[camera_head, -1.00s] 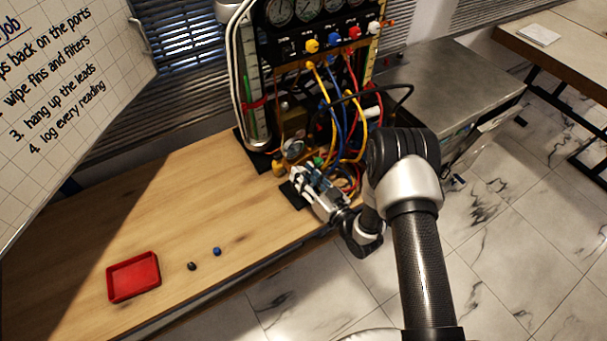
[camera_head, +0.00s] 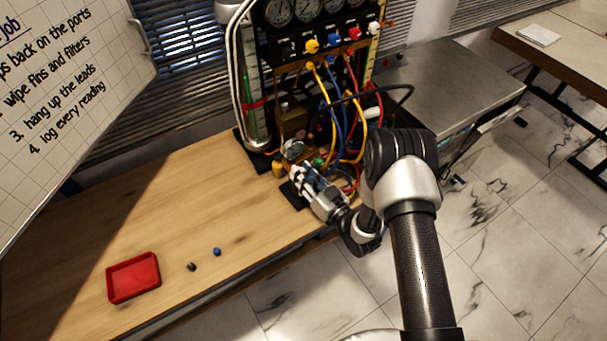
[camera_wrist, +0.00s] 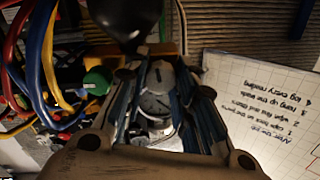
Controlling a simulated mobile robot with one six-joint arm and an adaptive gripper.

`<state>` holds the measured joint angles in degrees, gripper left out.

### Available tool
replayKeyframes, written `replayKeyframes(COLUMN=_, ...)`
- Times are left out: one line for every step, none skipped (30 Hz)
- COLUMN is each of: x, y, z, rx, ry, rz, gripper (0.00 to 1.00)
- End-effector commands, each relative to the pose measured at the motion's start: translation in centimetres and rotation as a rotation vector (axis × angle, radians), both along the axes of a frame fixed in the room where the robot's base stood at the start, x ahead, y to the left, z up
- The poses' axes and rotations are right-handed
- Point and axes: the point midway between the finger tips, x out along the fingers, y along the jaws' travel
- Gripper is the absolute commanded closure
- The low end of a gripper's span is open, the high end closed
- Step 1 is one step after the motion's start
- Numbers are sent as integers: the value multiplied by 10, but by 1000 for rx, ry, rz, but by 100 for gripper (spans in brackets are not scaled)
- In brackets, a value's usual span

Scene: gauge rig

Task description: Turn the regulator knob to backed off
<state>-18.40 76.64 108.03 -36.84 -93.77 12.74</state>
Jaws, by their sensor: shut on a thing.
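My gripper (camera_head: 300,178) is at the foot of the gauge rig, at the right end of the wooden bench. In the wrist view its two fingers (camera_wrist: 160,92) close on the sides of a grey, round-topped part, which I take to be the regulator knob (camera_wrist: 159,75). A small round dial (camera_wrist: 155,104) shows between the fingers. In the head view the knob is hidden by the gripper, and the regulator's small gauge (camera_head: 293,149) shows just beyond it. I cannot read the knob's turn position.
A green knob (camera_wrist: 97,80) sits close beside the fingers, with red, blue and yellow hoses (camera_head: 340,120) near it. A red tray (camera_head: 133,277), a black cap (camera_head: 192,267) and a blue cap (camera_head: 217,252) lie on the bench (camera_head: 150,200). The bench's middle is clear.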

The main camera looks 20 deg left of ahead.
Motion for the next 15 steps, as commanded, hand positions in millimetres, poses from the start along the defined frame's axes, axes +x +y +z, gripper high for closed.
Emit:
replayKeyframes(x=0, y=0, z=0, rx=-3, ry=-3, rz=0, gripper=99)
replayKeyframes(x=0, y=0, z=-1, rx=-6, ry=-7, rz=0, gripper=99)
replayKeyframes(x=0, y=0, z=-1, rx=-11, ry=-13, rz=0, gripper=99)
replayKeyframes(x=0, y=0, z=-1, rx=-13, ry=-19, rz=0, gripper=99)
replayKeyframes(x=0, y=0, z=-1, rx=-18, ry=-26, rz=0, gripper=99)
replayKeyframes(x=0, y=0, z=-1, rx=-27, ry=-39, rz=0, gripper=99)
replayKeyframes(x=0, y=0, z=-2, rx=-35, ry=-48, rz=0, gripper=99)
replayKeyframes(x=0, y=0, z=-2, rx=-43, ry=-60, rz=0, gripper=99)
replayKeyframes(x=0, y=0, z=-2, rx=-56, ry=-78, rz=0, gripper=99)
replayKeyframes(x=0, y=0, z=-2, rx=-67, ry=-94, rz=0, gripper=99)
replayKeyframes(x=0, y=0, z=-2, rx=-77, ry=-111, rz=0, gripper=99)
replayKeyframes(x=0, y=0, z=-2, rx=-94, ry=-135, rz=0, gripper=99)
replayKeyframes(x=0, y=0, z=-3, rx=-108, ry=-155, rz=0, gripper=99)
replayKeyframes(x=0, y=0, z=-3, rx=-122, ry=-176, rz=0, gripper=99)
replayKeyframes(x=0, y=0, z=-3, rx=-143, ry=-204, rz=0, gripper=99)
